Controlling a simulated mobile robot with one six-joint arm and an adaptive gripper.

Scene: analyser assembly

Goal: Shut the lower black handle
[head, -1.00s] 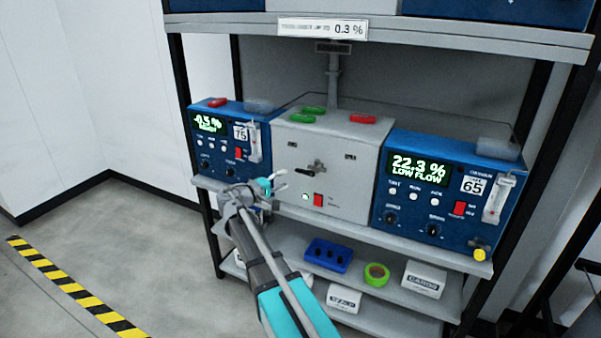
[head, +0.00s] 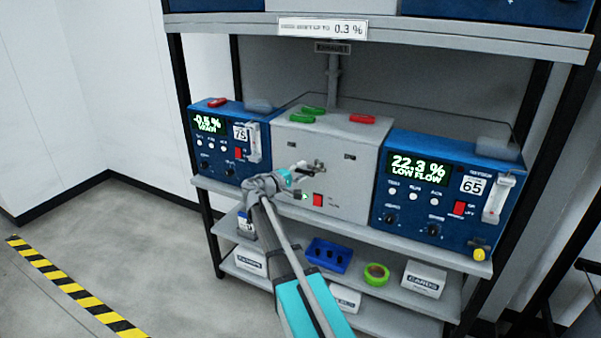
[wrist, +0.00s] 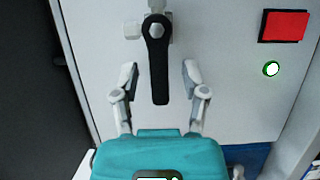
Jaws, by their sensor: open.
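A black handle (wrist: 158,65) on a grey valve hub shows in the wrist view, its free end pointing toward my gripper. In the head view the valve with its handle (head: 318,167) is on the front of the grey middle box (head: 358,185); the handle is small and partly hidden there. Only one black handle is clear, so I cannot tell an upper from a lower. My gripper (wrist: 159,76) is open, with one finger on each side of the handle's free end and a visible gap to both. It also shows just left of the valve in the head view (head: 299,178).
A red switch (wrist: 284,26) and a lit green-rimmed button (wrist: 271,69) sit beside the valve. Blue analysers (head: 228,150) and (head: 440,195) flank the box on the shelf. A blue tray (head: 328,255) and green tape roll (head: 376,275) lie below.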

